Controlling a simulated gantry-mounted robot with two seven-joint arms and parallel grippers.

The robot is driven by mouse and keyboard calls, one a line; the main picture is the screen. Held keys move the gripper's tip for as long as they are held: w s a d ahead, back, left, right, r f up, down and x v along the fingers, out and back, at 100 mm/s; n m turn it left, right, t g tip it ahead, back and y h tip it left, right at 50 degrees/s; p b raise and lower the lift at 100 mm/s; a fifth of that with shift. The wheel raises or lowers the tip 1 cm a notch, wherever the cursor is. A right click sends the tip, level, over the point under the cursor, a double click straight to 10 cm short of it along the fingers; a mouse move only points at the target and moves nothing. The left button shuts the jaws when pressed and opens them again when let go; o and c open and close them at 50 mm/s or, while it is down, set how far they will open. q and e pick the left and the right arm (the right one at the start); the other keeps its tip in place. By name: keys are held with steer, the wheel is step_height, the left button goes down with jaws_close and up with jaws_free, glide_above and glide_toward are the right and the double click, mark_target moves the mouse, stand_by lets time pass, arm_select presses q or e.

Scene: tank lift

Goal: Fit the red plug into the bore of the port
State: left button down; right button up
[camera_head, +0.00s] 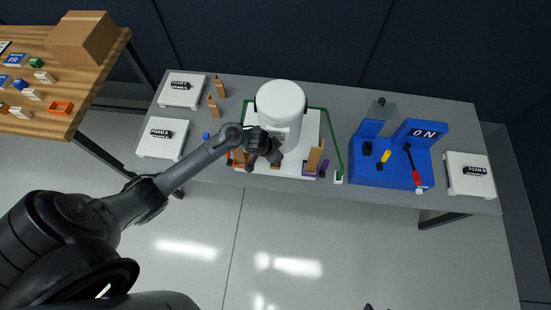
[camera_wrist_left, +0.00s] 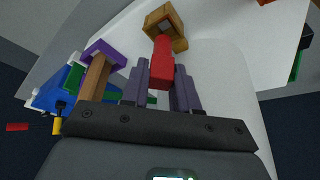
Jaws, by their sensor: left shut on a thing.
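The red plug (camera_wrist_left: 161,66) is held between the fingers of my left gripper (camera_wrist_left: 158,88) in the left wrist view. A brown block with a squarish dark opening, which looks like the port (camera_wrist_left: 154,20), lies just beyond the plug. The plug's far end overlaps the opening's near edge in the picture; I cannot tell whether it has entered. In the head view my left gripper (camera_head: 266,152) is in front of the white tank (camera_head: 281,104) and hides the plug. A small dark tip at the bottom edge may be my right gripper (camera_head: 371,307); its jaws cannot be made out.
A wooden post (camera_head: 315,157) stands by a purple base (camera_head: 309,171) to the gripper's right. A blue switch unit (camera_head: 390,174) is farther right. White foam blocks (camera_head: 163,138) stand at both ends of the grey table. A wooden side table (camera_head: 62,118) holds small parts.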

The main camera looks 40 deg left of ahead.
arm_select(q)
step_height(320, 180, down, 4)
steer(key=shift+r+b, duration=0.2)
steer(key=shift+b, duration=0.65)
steer(key=shift+f, duration=0.2)
steer(key=shift+f, duration=0.1)
steer(key=c, duration=0.9)
jaws_free()
steer(key=shift+o, duration=0.2)
